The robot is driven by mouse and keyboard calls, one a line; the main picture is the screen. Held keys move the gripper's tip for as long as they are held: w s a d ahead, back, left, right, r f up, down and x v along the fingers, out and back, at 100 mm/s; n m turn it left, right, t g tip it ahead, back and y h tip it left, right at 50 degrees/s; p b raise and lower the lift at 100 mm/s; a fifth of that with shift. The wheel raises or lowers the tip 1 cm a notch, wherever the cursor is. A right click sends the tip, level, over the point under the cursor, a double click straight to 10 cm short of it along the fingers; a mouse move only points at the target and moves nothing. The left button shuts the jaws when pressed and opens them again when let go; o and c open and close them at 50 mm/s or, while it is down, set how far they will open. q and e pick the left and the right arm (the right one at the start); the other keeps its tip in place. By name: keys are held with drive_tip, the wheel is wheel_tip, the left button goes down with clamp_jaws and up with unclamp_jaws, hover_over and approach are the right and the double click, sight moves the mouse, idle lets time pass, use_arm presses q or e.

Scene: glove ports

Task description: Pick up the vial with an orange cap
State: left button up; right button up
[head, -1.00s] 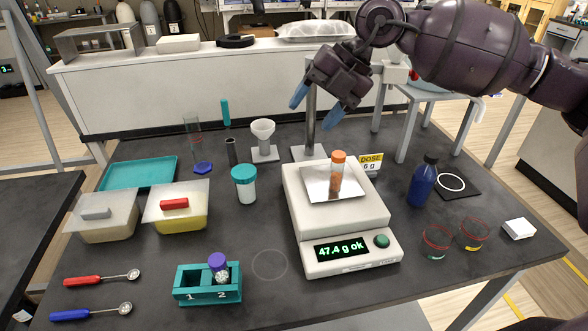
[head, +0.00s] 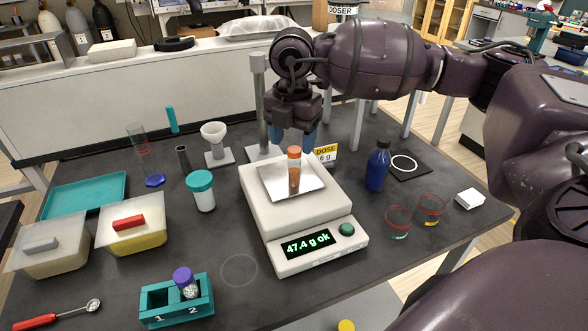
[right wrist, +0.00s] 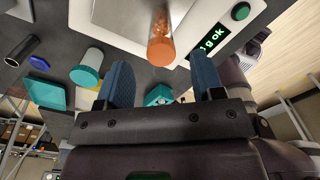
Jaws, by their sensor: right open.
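The vial with an orange cap (head: 294,172) stands upright on the metal pan (head: 312,182) of the white balance (head: 262,210), whose display reads 47.4 g ok. Orange contents show through its clear wall. My right gripper (head: 292,137) is behind the vial in the head view, fingers pointing down, open and empty. In the right wrist view the orange cap (right wrist: 161,50) appears between the two blue fingertips (right wrist: 161,62), with a gap on each side. My left gripper is not in view.
A teal-capped jar (head: 203,192) is left of the balance. A teal rack (head: 177,303) holds a purple-capped vial (head: 186,282). Two red-rimmed glasses (head: 399,222) stand at right.

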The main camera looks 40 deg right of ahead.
sight(294, 149)
drive_tip(key=shift+d+f, duration=0.2)
drive_tip(key=shift+f, duration=2.75)
drive_tip(key=shift+c, duration=0.2)
drive_tip(key=c, duration=0.9)
